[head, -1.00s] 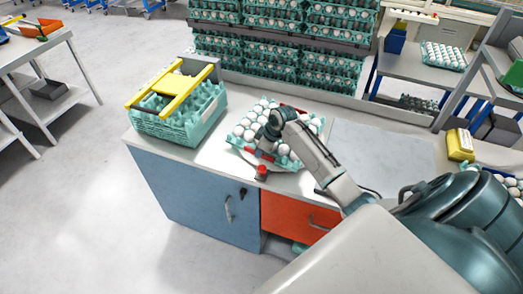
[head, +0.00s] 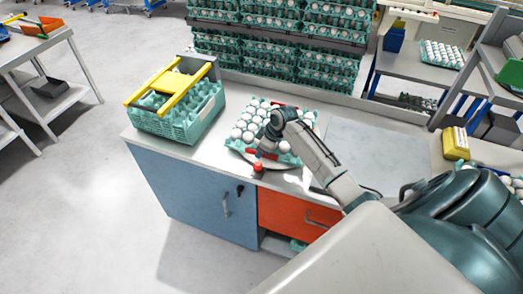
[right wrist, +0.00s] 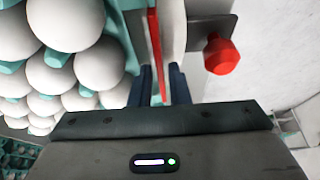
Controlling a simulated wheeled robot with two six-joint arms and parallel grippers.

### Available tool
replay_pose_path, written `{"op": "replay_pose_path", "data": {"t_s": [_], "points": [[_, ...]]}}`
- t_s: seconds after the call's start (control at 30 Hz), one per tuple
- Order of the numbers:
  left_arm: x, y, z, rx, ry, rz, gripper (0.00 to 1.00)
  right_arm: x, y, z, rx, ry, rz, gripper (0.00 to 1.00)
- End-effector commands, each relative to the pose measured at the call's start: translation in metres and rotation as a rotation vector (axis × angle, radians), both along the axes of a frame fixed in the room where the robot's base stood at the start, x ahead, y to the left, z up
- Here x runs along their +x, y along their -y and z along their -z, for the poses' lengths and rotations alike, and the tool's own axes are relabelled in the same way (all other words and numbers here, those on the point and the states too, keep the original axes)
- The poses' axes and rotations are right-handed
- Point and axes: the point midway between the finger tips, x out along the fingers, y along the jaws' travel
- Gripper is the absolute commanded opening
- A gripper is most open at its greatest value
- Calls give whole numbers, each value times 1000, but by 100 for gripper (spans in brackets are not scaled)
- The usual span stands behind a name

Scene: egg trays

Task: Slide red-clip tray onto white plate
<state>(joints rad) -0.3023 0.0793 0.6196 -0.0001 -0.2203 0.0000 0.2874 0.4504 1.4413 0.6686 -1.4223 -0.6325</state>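The teal tray (head: 238,145) of white eggs stands on the counter left of the pale flat plate (head: 375,145). A red clip shows on its near edge (head: 262,154), another red piece at its far edge. My right gripper (head: 262,158) reaches down at the tray's near edge. In the right wrist view its two dark fingers (right wrist: 161,88) stand close together on either side of the thin red clip (right wrist: 155,45) and look shut on it. Their tips are partly hard to see. My left gripper is not in view.
A red knob on a grey bracket (right wrist: 221,55) stands close to the gripper. A teal crate (head: 180,125) with a yellow frame (head: 170,88) is on the counter's left. A yellow box (head: 456,144) stands right of the plate. The plate looks bare, with my right arm crossing near its front.

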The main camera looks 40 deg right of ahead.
Motion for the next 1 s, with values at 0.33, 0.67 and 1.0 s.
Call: {"op": "replay_pose_path", "data": {"t_s": [0.33, 0.67, 1.0], "points": [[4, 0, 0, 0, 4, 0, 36, 0, 1, 0, -1, 0, 0, 30], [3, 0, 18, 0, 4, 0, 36, -15, 12, -41, -6, 3, -1, 30], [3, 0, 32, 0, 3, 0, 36, -32, 20, -93, -2, 3, -1, 30]]}}
